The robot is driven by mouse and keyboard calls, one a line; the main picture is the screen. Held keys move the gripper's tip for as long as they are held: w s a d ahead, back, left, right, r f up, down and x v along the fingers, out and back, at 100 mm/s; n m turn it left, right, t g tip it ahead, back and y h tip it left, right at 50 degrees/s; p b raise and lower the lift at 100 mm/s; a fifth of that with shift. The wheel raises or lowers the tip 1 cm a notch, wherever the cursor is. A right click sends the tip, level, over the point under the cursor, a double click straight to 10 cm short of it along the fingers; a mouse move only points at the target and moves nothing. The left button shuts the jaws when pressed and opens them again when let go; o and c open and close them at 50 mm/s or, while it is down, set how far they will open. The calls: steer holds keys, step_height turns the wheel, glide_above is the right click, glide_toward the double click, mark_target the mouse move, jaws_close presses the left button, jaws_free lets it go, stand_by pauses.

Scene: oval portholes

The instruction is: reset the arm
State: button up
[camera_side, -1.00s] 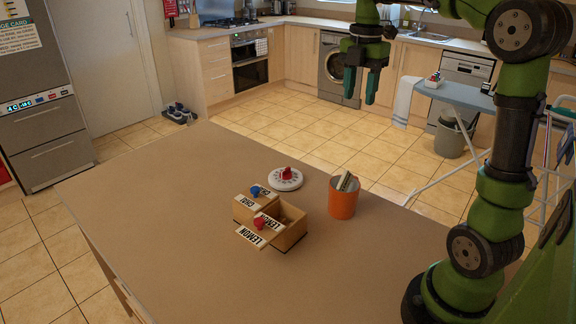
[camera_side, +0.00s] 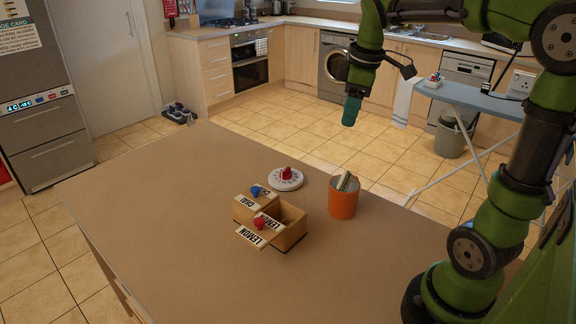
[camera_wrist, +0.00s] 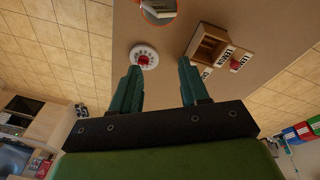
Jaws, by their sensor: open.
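My gripper (camera_side: 351,111) hangs in the air above and behind the table's far right side, its teal fingers pointing down. The wrist view shows its two fingers (camera_wrist: 160,88) apart with nothing between them. The wooden box (camera_side: 291,232) sits on the table, well below and left of the gripper in the side view. A red knob (camera_side: 259,223) and a blue knob (camera_side: 255,190) show on the box.
A white dial with a red top (camera_side: 286,180) lies behind the box. An orange cup (camera_side: 342,204) holding pale pieces stands to its right. The left and front of the brown table (camera_side: 170,220) are clear. An ironing board (camera_side: 475,97) stands behind right.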

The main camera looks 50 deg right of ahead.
steer(key=s+a+f+m+t+y, duration=0.1)
steer(key=s+a+m+t, duration=0.1)
steer(key=s+a+m, duration=0.2)
steer(key=s+a+f+m+t+y, duration=0.1)
steer(key=s+a+m, duration=0.4)
steer(key=a, duration=0.6)
steer(key=shift+a+f+m+t, duration=0.15)
steer(key=shift+f+m+t, duration=0.15)
steer(key=shift+f+t, duration=0.6)
steer(key=shift+r, duration=0.1)
